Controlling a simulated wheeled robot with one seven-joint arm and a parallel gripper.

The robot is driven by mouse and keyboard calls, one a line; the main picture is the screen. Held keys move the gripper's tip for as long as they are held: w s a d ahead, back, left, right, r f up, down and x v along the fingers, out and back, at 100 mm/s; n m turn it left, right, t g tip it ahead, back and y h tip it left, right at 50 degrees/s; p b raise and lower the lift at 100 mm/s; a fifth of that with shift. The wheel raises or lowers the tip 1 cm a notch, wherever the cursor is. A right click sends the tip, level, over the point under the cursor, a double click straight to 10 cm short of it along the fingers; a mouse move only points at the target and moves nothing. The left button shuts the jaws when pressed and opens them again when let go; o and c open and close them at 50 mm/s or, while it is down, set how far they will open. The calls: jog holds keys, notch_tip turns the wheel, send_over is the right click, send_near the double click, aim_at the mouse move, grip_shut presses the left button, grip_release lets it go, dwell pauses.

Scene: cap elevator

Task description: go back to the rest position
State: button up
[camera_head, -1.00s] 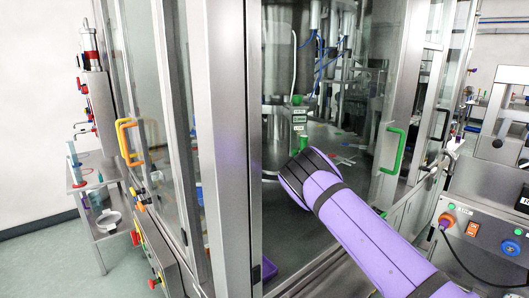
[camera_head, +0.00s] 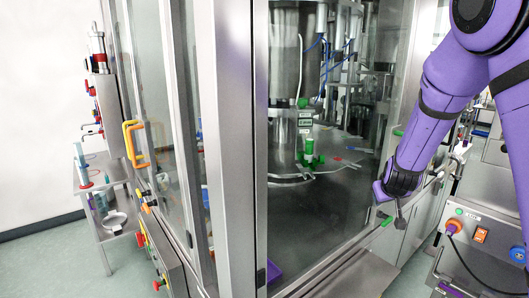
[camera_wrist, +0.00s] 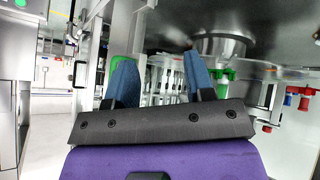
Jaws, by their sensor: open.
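My gripper (camera_wrist: 161,78) is open in the wrist view. Its two blue fingers stand apart, with no object held between them. In the head view my purple arm comes in from the upper right, and its wrist end hangs at the right side of the cabinet opening. The arm covers the middle of the green door handle (camera_head: 386,221), so only its ends show. I cannot tell the gap between the gripper and the handle.
The cabinet interior holds a green part (camera_head: 309,152) above the metal deck (camera_head: 330,205). A steel frame post (camera_head: 238,130) stands at centre left, with a yellow handle (camera_head: 131,143) farther left. A control box (camera_head: 485,240) stands at lower right. Floor at lower left is clear.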

jog(key=s+a+r+g+y, duration=0.1)
jog(key=s+a+r+y, duration=0.15)
jog(key=s+r, duration=0.6)
jog(key=s+a+r+y, duration=0.1)
jog(key=s+a+r, duration=0.2)
jog(key=s+r, duration=0.5)
jog(key=s+r+g, duration=0.1)
jog(key=s, duration=0.9)
jog(key=s+r, duration=0.2)
jog(key=s, duration=0.9)
jog(key=shift+s+a+r+m+g+h, duration=0.3)
jog(key=shift+a+m+g+h, duration=0.05)
jog(key=shift+a+m+g, duration=0.1)
